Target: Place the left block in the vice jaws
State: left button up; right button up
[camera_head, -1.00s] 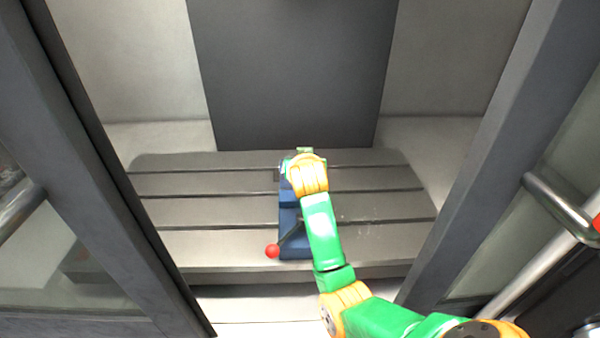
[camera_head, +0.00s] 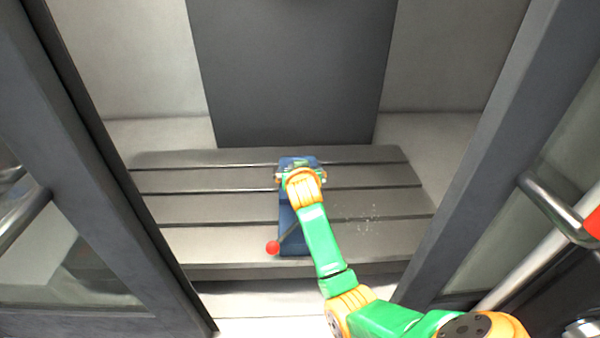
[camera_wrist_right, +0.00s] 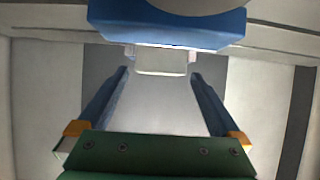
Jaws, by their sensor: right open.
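The blue vice (camera_head: 288,215) stands on the slotted table, with a red-knobbed handle (camera_head: 273,247) at its near left. My right gripper (camera_head: 300,178) is over the vice's far half and hides much of its jaws. In the right wrist view the open fingers (camera_wrist_right: 160,78) point toward the vice (camera_wrist_right: 165,32) at the top. A pale block (camera_wrist_right: 161,62) shows at the vice's edge, between and just beyond the fingertips, apart from both. Whether the grey area between the fingers belongs to the block is unclear. My left gripper is not in view.
Dark door frames (camera_head: 95,170) stand at left and right (camera_head: 480,150). A dark panel (camera_head: 290,70) is on the back wall.

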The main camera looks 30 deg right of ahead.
jog(key=v, duration=1.2)
jog(key=shift+f, duration=0.1)
